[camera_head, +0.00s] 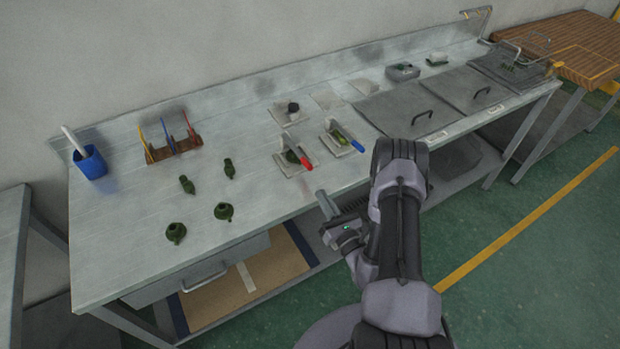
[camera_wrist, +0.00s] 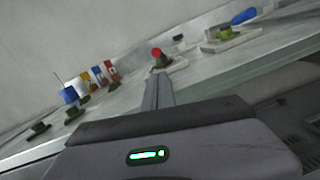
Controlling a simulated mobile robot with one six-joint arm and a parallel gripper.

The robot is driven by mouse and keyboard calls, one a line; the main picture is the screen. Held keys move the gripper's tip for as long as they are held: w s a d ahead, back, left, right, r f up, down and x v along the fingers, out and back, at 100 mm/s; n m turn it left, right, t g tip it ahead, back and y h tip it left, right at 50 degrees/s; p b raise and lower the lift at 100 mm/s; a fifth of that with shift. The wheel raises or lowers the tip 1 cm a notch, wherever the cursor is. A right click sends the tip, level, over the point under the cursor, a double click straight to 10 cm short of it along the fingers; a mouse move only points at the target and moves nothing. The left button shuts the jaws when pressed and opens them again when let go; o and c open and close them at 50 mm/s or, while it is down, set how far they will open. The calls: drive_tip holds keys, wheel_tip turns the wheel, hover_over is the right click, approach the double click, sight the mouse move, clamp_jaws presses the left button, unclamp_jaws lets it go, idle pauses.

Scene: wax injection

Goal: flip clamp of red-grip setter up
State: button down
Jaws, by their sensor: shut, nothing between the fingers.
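The red-grip setter (camera_head: 294,158) stands near the front edge of the metal bench, with a dark green piece at its base plate. Its red grip (camera_head: 306,163) points toward the front right and looks low, though the clamp's exact angle is hard to tell. In the wrist view the red grip (camera_wrist: 156,52) shows end-on, straight beyond my fingers. My gripper (camera_head: 322,194) is shut and empty, in front of and below the setter, apart from it. In the wrist view my closed fingers (camera_wrist: 158,92) point at the setter.
A blue-grip setter (camera_head: 340,137) stands close to the right. Several dark green pieces (camera_head: 223,211) lie to the left. A blue cup (camera_head: 90,162) and a coloured tool rack (camera_head: 172,147) are farther left. Lidded tanks (camera_head: 408,107) are set in the right part of the bench.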

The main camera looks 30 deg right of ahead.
sight(310, 184)
drive_tip(key=w, duration=0.5)
drive_tip(key=w+r+b, duration=0.1)
drive_tip(key=w, duration=0.2)
drive_tip(key=shift+r, duration=0.1)
